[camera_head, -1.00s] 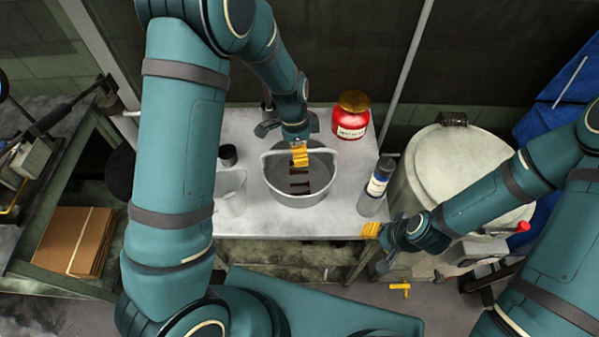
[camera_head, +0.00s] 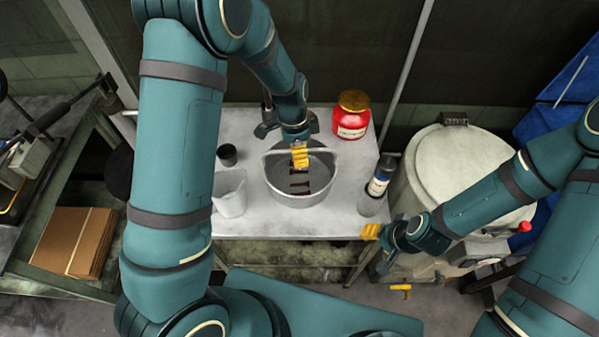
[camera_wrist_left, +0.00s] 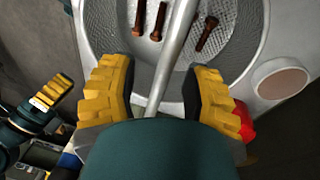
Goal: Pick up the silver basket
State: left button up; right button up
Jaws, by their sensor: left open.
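The silver basket (camera_head: 318,193) stands on the pale table. It has a mesh floor and several dark bolts inside. Its bar handle (camera_head: 276,153) arches over the top. My left gripper (camera_head: 300,156) is over the basket at the handle, pointing down. In the left wrist view, its yellow fingers (camera_wrist_left: 158,95) are apart, with the handle (camera_wrist_left: 172,55) running between them. I see a gap on both sides of the bar. My right gripper (camera_head: 371,232) is off the table's front right corner, away from the basket; its finger opening is not clear.
A red jar (camera_head: 351,118) stands behind the basket to the right. A dark-capped bottle (camera_head: 377,187) is at the right table edge. A white pitcher (camera_head: 230,195) and a dark cup (camera_head: 228,155) are left of the basket. A large pale drum (camera_head: 455,165) stands right of the table.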

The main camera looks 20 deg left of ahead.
pick_arm(q)
grip_shut()
jog(key=shift+r, duration=0.1)
